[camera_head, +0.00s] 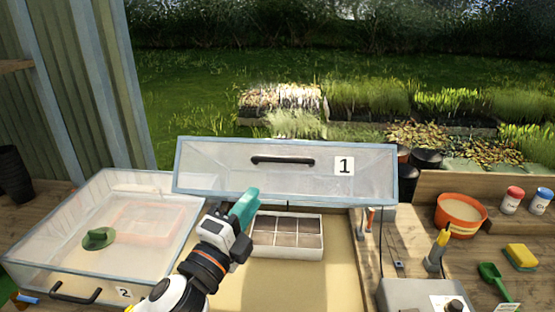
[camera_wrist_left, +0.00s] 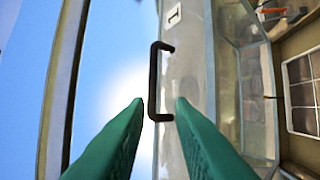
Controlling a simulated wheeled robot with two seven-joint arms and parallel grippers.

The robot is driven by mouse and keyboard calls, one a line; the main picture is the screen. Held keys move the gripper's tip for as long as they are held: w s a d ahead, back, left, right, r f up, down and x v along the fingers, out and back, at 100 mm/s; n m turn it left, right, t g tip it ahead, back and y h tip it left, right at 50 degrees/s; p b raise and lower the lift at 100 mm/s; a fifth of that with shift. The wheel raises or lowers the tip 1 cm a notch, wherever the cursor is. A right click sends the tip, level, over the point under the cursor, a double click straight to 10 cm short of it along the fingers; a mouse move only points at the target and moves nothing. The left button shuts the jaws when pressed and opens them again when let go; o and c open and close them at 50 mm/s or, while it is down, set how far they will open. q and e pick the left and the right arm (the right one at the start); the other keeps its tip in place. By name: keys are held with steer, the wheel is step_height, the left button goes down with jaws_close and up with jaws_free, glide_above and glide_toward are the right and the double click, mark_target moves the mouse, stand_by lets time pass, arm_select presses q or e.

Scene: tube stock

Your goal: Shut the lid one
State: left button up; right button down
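Lid one (camera_head: 218,165) is a clear panel in a pale blue-grey frame, marked "1". It stands raised and tilted over its box, with a dark handle (camera_head: 283,161). The handle also shows in the left wrist view (camera_wrist_left: 153,82), ahead of the fingertips, its lower end near the gap between them. My left gripper (camera_head: 246,203) has green fingers and is in front of the lid, below the handle in the head view. In the left wrist view the fingers (camera_wrist_left: 159,104) are apart, with nothing gripped. My right gripper is not in view.
A white compartment tray (camera_head: 288,254) sits in the open box under the lid. Lid two (camera_head: 25,262), with a green object (camera_head: 98,238) on or under it, lies shut at left. An orange pot (camera_head: 460,214), a yellow sponge (camera_head: 521,257) and a green scoop (camera_head: 496,282) stand right.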

mark_target(282, 160)
arm_select(q)
steer(key=shift+m, duration=0.4)
steer(key=p+x, duration=0.1)
steer(key=x, duration=0.3)
steer(key=p+x, duration=0.1)
steer(key=x, duration=0.3)
steer(key=r+p+x, duration=0.1)
steer(key=x, duration=0.3)
steer(key=shift+s+d+r, duration=0.15)
steer(key=shift+s+d, duration=0.05)
steer(key=shift+d, duration=0.15)
jaws_close()
